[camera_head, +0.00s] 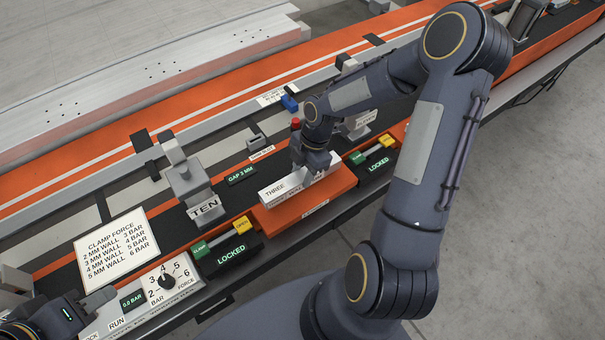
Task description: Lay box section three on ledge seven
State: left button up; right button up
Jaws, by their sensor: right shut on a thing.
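The box section marked THREE (275,192) is a pale bar in the middle of the head view. My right gripper (312,172) points down and is shut on it. The bar is over or on an orange ledge (335,197); I cannot tell whether they touch. The small label on the ledge's front is too small to read, so I cannot confirm that it is ledge seven. My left gripper (88,303) is at the bottom left corner, beside the control panel, partly cut off; its jaw opening is unclear.
A grey clamp marked TEN (192,189) stands left of the bar. LOCKED displays (232,255) flank the ledge, with green and yellow switches. A clamp force sign (117,246) and a panel with a dial (167,282) are at lower left. A GAP 3 MM display (241,175) is behind.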

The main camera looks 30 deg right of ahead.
jog(key=shift+f, duration=0.85)
jog(key=shift+f, duration=0.2)
jog(key=o, duration=1.2)
jog(key=shift+c, duration=0.2)
jog(key=shift+r, duration=0.1)
